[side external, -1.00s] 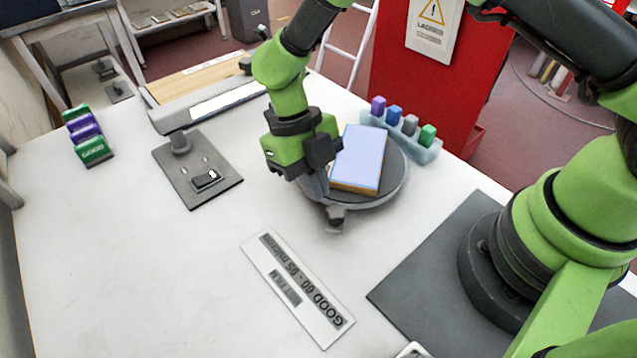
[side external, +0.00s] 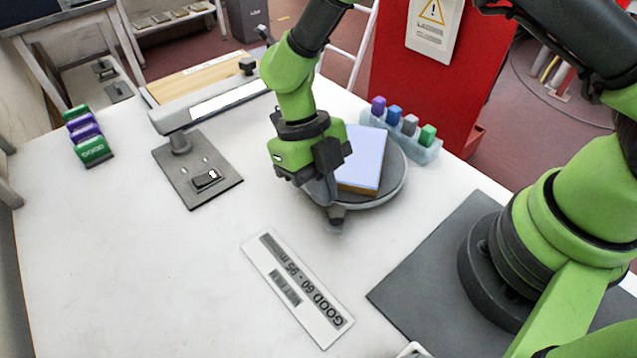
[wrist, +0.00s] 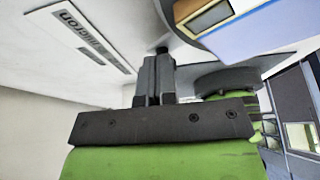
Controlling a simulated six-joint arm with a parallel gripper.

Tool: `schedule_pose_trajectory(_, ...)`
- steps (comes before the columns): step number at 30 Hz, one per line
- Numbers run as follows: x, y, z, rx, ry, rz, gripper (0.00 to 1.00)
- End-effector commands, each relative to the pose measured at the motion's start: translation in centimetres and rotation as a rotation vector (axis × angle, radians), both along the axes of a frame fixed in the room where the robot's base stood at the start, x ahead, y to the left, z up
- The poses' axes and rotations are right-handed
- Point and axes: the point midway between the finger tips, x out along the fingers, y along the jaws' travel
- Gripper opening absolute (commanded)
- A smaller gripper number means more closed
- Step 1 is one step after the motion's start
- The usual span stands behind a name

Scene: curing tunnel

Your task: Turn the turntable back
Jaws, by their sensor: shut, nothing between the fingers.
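The round grey turntable (side external: 398,181) stands on the white table and carries a block with a pale blue top (side external: 366,158) and an orange-brown side. The block also shows in the wrist view (wrist: 235,28). A small dark knob (side external: 336,216) sticks out at the turntable's front edge. My gripper (side external: 322,196) is shut and empty, pointing down at the turntable's front-left edge, close to the knob. In the wrist view the closed fingers (wrist: 155,75) reach toward a dark knob (wrist: 162,50); I cannot tell whether they touch it. My gripper hides the turntable's left part.
A pale blue rack (side external: 427,152) with coloured blocks stands behind the turntable. A label plate (side external: 298,287) lies in front. A grey switch plate (side external: 190,185) and a holder with green and purple pieces (side external: 88,138) are at left. The table's front left is clear.

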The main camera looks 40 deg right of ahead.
Motion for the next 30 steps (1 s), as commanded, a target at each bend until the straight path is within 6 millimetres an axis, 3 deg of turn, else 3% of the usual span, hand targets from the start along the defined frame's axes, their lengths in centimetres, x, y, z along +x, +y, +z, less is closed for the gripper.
schedule_pose_trajectory(30, -1.6, -0.8, 0.0, -0.001, 0.002, -0.002, 0.0)
